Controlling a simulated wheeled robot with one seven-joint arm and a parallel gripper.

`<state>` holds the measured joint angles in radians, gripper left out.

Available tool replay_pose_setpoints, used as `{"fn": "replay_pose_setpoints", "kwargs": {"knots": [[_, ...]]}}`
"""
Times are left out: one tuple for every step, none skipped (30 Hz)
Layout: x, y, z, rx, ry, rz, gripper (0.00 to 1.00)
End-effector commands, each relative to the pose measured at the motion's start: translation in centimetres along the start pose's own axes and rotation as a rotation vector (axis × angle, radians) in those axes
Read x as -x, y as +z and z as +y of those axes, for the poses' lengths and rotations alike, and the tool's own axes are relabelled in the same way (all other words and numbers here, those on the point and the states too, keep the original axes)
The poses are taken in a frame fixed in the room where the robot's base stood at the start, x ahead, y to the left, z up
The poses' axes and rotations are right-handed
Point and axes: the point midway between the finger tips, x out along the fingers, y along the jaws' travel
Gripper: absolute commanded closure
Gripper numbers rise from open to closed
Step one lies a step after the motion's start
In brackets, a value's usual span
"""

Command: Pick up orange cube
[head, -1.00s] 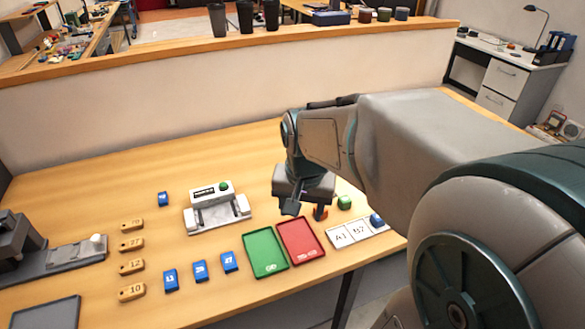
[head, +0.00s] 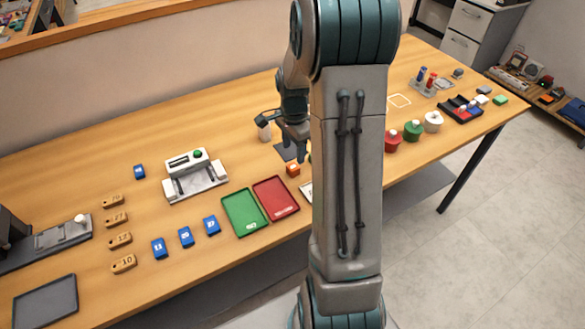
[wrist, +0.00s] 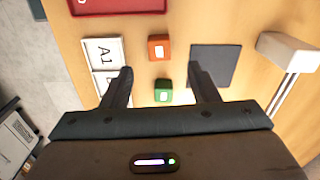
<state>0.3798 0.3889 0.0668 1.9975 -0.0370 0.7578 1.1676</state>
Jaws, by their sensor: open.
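The orange cube (head: 293,169) sits on the wooden table to the right of the red tray, below my gripper (head: 292,150) in the head view. In the wrist view the orange cube (wrist: 159,48) lies ahead of my fingertips, with a pale square on its top. My gripper (wrist: 160,75) is open and empty, its two dark fingers spread apart. A green cube (wrist: 164,92) lies between the fingers in the picture; I cannot tell its height gap to them. In the head view the arm hides most of the green cube.
The red tray (head: 276,197) and green tray (head: 243,212) lie side by side. A white labelled card (wrist: 103,52) and a dark square pad (wrist: 214,65) flank the cubes. A white device (head: 194,174) stands farther left. Red, green and white round objects (head: 413,131) stand right of my arm.

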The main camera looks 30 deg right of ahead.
Motion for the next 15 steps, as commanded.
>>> {"fn": "replay_pose_setpoints", "kwargs": {"knots": [[-0.8,0.0,0.1,0.000,0.003,-0.002,0.45],[-1.2,0.0,0.1,0.000,0.003,-0.002,0.45],[-1.6,0.0,0.0,0.000,0.001,-0.001,0.45],[-1.8,0.0,0.0,0.001,0.000,-0.001,0.45],[-2.0,0.0,0.0,0.001,0.000,-0.001,0.45],[-2.2,0.0,0.0,0.001,0.000,0.000,0.45],[-2.3,0.0,0.0,0.002,-0.001,0.000,0.45],[-2.5,0.0,0.0,0.002,-0.001,0.000,0.45],[-2.7,0.1,0.0,0.002,0.000,-0.001,0.45],[-2.9,0.1,0.1,0.003,0.002,-0.001,0.45],[-3.2,0.1,0.1,0.003,0.002,-0.001,0.45],[-3.8,0.2,0.1,0.002,0.003,-0.003,0.45],[-4.2,0.2,0.1,0.001,0.003,-0.003,0.45],[-4.5,0.2,0.1,0.001,0.003,-0.002,0.45],[-5.1,0.2,0.2,0.002,0.003,-0.002,0.45]]}}
